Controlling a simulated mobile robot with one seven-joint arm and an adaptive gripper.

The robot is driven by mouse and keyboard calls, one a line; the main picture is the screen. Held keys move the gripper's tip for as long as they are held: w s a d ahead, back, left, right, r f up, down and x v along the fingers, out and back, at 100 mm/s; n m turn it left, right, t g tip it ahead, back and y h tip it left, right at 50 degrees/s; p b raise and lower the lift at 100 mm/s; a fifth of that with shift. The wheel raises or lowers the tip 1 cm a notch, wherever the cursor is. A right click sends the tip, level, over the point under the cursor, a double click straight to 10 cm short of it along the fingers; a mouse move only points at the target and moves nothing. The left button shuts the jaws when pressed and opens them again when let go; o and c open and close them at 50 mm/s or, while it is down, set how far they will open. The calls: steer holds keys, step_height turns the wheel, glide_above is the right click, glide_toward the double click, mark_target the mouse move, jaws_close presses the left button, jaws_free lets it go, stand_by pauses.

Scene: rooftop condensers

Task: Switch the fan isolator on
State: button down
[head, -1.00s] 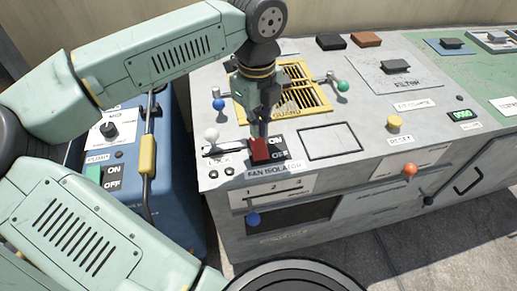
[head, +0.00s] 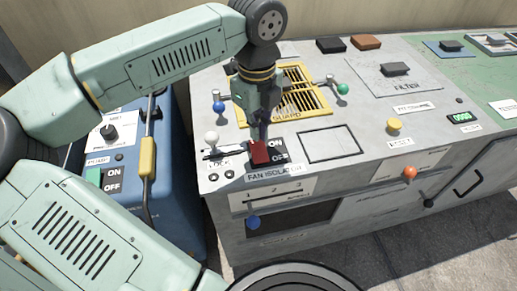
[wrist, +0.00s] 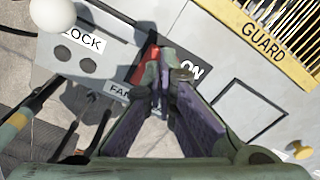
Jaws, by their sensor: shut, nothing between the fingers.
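The fan isolator is a red switch (head: 260,154) beside a dark ON/OFF plate (head: 279,155) near the front left of the grey panel, with the FAN ISOLATOR label below it. My gripper (head: 261,138) points down at the red switch from above, its fingers shut and empty. In the wrist view, the fingertips (wrist: 166,66) overlap the red switch (wrist: 146,68) and cover part of it and of the ON/OFF plate. I cannot tell whether the tips touch the switch or which way it is set.
A white-knobbed lever (head: 211,138) at the LOCK label stands just left. The yellow guard grille (head: 318,97) lies behind, with blue (head: 218,106) and green (head: 342,89) knobs at its sides. A bare outlined plate (head: 332,144) is to the right. A blue PUMP cabinet (head: 175,190) stands left.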

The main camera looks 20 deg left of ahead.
mark_target(257, 143)
steer(key=shift+f+b, duration=1.25)
steer(key=shift+b, duration=0.05)
stand_by(0.7)
steer(key=shift+r, duration=0.15)
steer(key=shift+r+p, duration=1.85)
steer(key=shift+r, duration=1.55)
